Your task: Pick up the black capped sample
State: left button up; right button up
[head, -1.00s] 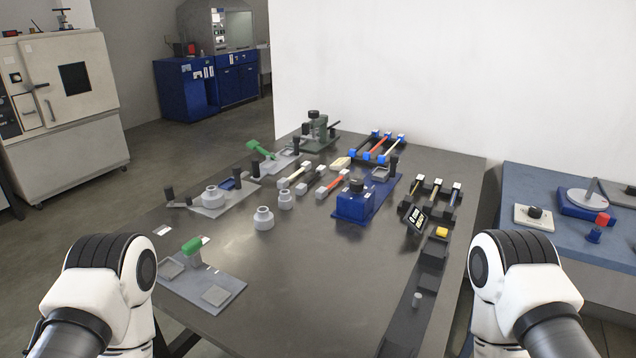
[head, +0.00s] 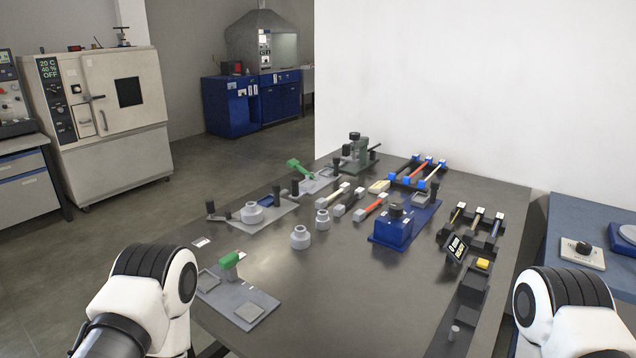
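Three short capped samples lie loose mid-table: a pale one (head: 331,195), a dark one with grey ends (head: 348,201) and a red one with pale ends (head: 370,208). More rod-like samples lie in a black rack (head: 486,245) at right, among them a yellowish one (head: 455,217). Their far ends look pale and their near ends dark; I cannot tell which sample is the black capped one. Only the white and black joints of my two arms show, at the lower left and lower right. Both grippers are out of view.
A blue block fixture (head: 392,230), grey round fittings (head: 300,238), a grey plate with a green-topped clamp (head: 230,262) and a rack with blue ends (head: 420,170) stand on the dark table (head: 345,300). The table's front middle is clear. A white wall (head: 450,80) stands behind.

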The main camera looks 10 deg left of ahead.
aim_at(339, 209)
jog(key=k, duration=0.65)
jog(key=j+u, duration=0.1)
jog(key=u, duration=0.35)
jog(key=i+u, duration=0.1)
jog(key=u, duration=0.35)
jog(key=j+u, duration=0.1)
jog(key=u, duration=0.35)
jog(key=i+u, duration=0.1)
jog(key=u, duration=0.85)
jog(key=i+z, duration=0.25)
jog(key=i, duration=3)
jog(key=i+l+z, duration=0.2)
jog(key=i+z, duration=0.2)
jog(key=i+l+z, duration=0.1)
jog(key=i+z, duration=0.7)
jog(key=i+j+z, duration=0.2)
jog(key=z, duration=0.2)
jog(key=i+j+z, duration=0.4)
jog(key=i+l+z, duration=0.45)
jog(key=i, duration=0.25)
jog(key=i+z, duration=0.45)
jog(key=i, duration=0.25)
jog(key=i+j+z, duration=0.2)
jog(key=i+z, duration=0.25)
jog(key=i, duration=0.25)
